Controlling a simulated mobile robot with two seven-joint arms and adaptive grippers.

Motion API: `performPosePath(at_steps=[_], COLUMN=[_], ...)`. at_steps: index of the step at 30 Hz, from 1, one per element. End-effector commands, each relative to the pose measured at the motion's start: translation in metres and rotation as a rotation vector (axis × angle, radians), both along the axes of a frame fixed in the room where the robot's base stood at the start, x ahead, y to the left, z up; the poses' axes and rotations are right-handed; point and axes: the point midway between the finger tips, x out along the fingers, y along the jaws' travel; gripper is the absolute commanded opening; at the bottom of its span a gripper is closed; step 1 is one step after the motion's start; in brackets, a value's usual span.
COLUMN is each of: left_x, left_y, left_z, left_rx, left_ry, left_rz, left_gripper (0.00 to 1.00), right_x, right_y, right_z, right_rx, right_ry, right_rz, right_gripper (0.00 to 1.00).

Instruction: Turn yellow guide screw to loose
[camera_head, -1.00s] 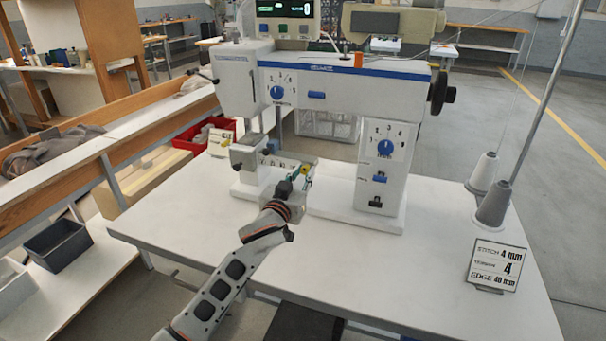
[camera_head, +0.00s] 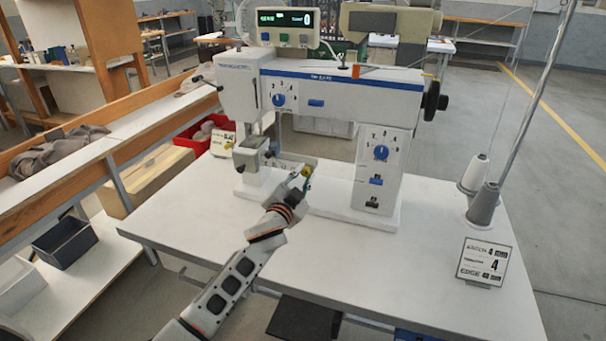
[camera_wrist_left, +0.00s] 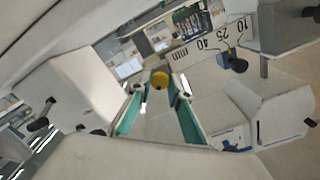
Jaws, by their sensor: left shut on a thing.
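The yellow guide screw (camera_head: 307,170) sits at the end of the guide at the front of the white sewing machine (camera_head: 380,165). In the left wrist view its round yellow head (camera_wrist_left: 159,79) shows between the teal finger pads. My left gripper (camera_head: 303,177) is shut on the yellow guide screw, with a finger on either side of it; it also shows in the left wrist view (camera_wrist_left: 157,90). The guide scale (camera_wrist_left: 215,38) with 10, 25 and 40 mm marks lies beside the screw. The screw's shaft is hidden. My right gripper is not in view.
The machine's display (camera_head: 285,18) is at the top. The white table (camera_head: 390,275) is clear at the front.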

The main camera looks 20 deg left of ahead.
Motion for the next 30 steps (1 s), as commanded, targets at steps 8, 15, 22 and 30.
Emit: performPosePath(at_steps=[8, 15, 22, 30], left_x=[0.0001, 0.0001, 0.0, 0.0], left_y=[-0.0005, -0.0005, -0.0005, -0.0003], left_z=[0.0008, 0.0003, 0.0003, 0.0003], left_rx=[0.064, 0.071, 0.07, 0.07], left_ry=[-0.004, -0.003, -0.003, -0.003], left_rz=[-0.001, -0.001, -0.001, -0.001], left_gripper=[0.0, 0.0, 0.32, 0.35], right_x=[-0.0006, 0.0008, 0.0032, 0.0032], right_y=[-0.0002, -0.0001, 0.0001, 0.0], right_z=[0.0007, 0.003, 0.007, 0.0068], right_rx=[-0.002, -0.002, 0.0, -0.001], right_ry=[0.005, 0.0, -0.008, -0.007], right_rz=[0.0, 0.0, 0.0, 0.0], right_gripper=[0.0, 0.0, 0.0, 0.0])
